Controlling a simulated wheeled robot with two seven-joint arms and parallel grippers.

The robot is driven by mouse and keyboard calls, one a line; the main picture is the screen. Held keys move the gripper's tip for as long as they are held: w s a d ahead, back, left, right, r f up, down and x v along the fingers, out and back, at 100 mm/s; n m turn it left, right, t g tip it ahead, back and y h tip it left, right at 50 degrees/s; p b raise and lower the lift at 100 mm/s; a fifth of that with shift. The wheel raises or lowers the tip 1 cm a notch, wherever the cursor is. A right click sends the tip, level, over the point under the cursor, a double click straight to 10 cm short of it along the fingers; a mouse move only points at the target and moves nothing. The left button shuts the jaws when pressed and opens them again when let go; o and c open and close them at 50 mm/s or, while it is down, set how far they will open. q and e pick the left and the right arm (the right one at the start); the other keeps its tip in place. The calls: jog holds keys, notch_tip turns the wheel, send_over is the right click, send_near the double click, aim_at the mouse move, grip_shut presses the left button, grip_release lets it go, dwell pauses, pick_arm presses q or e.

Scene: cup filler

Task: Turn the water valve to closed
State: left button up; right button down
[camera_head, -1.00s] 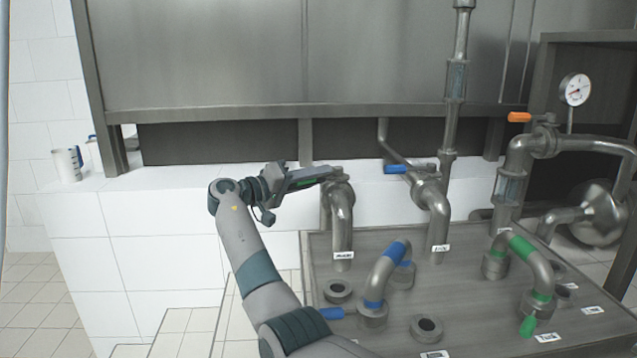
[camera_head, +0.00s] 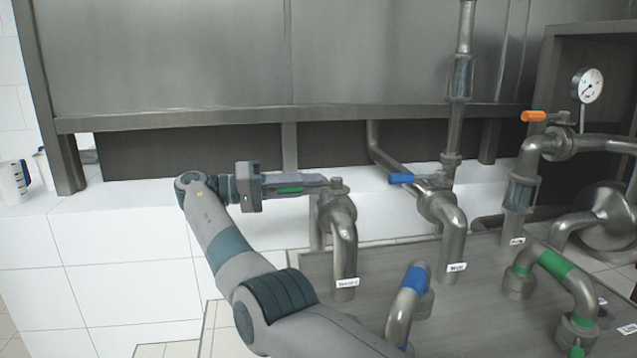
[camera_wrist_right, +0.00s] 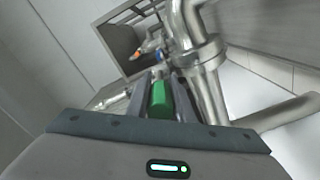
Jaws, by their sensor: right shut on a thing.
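The water valve (camera_head: 336,203) is a metal valve on the leftmost bent pipe, whose small label seems to read "WATER". Its green handle (camera_head: 290,189) points left in the head view, roughly level in the picture. My right gripper (camera_head: 312,181) comes in from the left and is shut on this handle, with its fingers along it and their tips close to the valve body. In the right wrist view the green handle (camera_wrist_right: 160,98) shows between the fingers, with the metal pipe beyond. My left gripper is not in view.
Right of it stands a second pipe with a blue valve handle (camera_head: 401,178). Farther right are an orange handle (camera_head: 533,116) and a pressure gauge (camera_head: 587,86). Bent pipes with blue and green bands rise from the metal table (camera_head: 385,262). A white jug (camera_head: 14,182) stands far left.

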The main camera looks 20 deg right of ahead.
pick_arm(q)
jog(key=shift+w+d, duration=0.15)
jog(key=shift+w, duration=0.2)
pick_arm(e)
jog(key=c, duration=1.6)
grip_release()
jog(key=shift+o, duration=0.2)
